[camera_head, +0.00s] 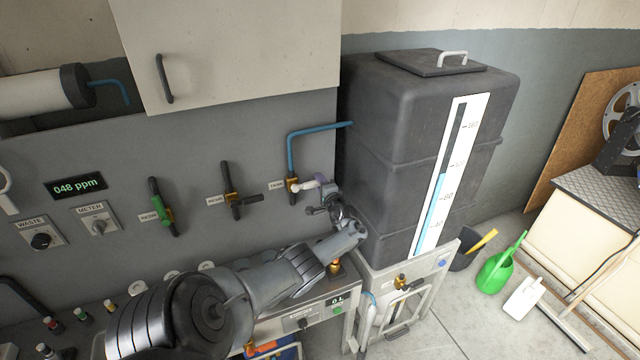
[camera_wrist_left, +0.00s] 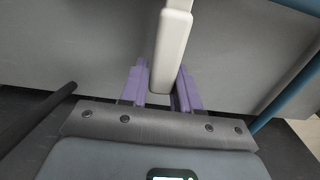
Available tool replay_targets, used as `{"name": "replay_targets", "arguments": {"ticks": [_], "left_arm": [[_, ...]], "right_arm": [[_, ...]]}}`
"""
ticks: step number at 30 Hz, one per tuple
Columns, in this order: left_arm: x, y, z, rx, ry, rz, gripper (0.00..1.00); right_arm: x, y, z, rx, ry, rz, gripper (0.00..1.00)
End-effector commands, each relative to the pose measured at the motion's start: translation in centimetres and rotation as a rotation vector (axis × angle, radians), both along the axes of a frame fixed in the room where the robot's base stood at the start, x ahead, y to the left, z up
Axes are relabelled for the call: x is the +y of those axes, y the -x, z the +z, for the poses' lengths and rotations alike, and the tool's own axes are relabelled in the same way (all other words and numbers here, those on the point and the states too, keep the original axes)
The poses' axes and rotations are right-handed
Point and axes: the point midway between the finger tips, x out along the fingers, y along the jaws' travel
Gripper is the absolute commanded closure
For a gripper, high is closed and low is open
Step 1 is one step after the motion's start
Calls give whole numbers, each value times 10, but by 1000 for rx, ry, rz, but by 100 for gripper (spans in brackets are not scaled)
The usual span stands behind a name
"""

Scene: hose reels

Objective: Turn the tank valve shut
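The tank valve (camera_head: 292,187) is a brass body on the grey wall panel, under a blue pipe that runs to the tank. Its pale lever handle (camera_head: 308,186) sticks out to the right, across the pipe's vertical run. My left gripper (camera_head: 322,188) is at the free end of this handle. In the left wrist view the pale handle (camera_wrist_left: 172,50) lies between the two purple fingers (camera_wrist_left: 160,92), which sit close against both its sides. The valve body is out of that view. My right gripper is not in view. The dark tank (camera_head: 390,130) has a level gauge with a blue column.
Two more valves, one with a green handle (camera_head: 161,207) and one with a black handle (camera_head: 246,201), are left of the tank valve. A wall cabinet (camera_head: 235,50) hangs above. The tank stands close on the right.

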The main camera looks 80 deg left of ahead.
Motion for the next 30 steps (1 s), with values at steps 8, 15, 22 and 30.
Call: {"name": "replay_targets", "arguments": {"ticks": [8, 15, 22, 30], "left_arm": [[0, 0, -1, 0, 1, 0, 49], [-4, -1, 0, 0, 0, -1, 49], [-33, -8, 2, 0, 1, -4, 49], [-77, -19, 0, 0, 2, -3, 49]], "right_arm": [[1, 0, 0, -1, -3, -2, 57], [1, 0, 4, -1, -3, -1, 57], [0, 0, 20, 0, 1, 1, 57], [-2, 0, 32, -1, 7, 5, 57]]}}
